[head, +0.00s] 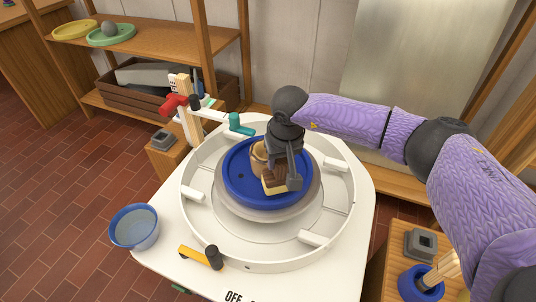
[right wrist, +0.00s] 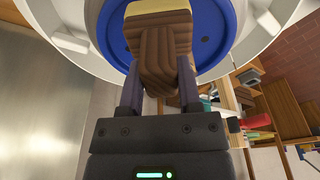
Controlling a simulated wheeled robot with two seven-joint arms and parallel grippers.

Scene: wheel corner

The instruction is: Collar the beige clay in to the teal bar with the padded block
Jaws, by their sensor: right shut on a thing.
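The beige clay (head: 257,158) is a short lump on the blue wheel disc (head: 239,188), partly hidden behind my right gripper and the block. The padded block (head: 275,183) is brown wood with a pale yellow pad. My right gripper (head: 286,170) is shut on its handle, just in front of the clay; I cannot tell whether block and clay touch. In the right wrist view the block (right wrist: 158,38) sits between the fingers, and the clay is hidden. The teal bar (head: 239,125) points over the wheel's back-left rim from a stand. My left gripper is not in view.
A pale round splash pan (head: 187,215) surrounds the wheel. A blue water bowl (head: 134,227) is at its left. A red-handled clamp (head: 174,103) is on the stand. A blue tool pot (head: 420,284) stands at lower right. Shelves line the back.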

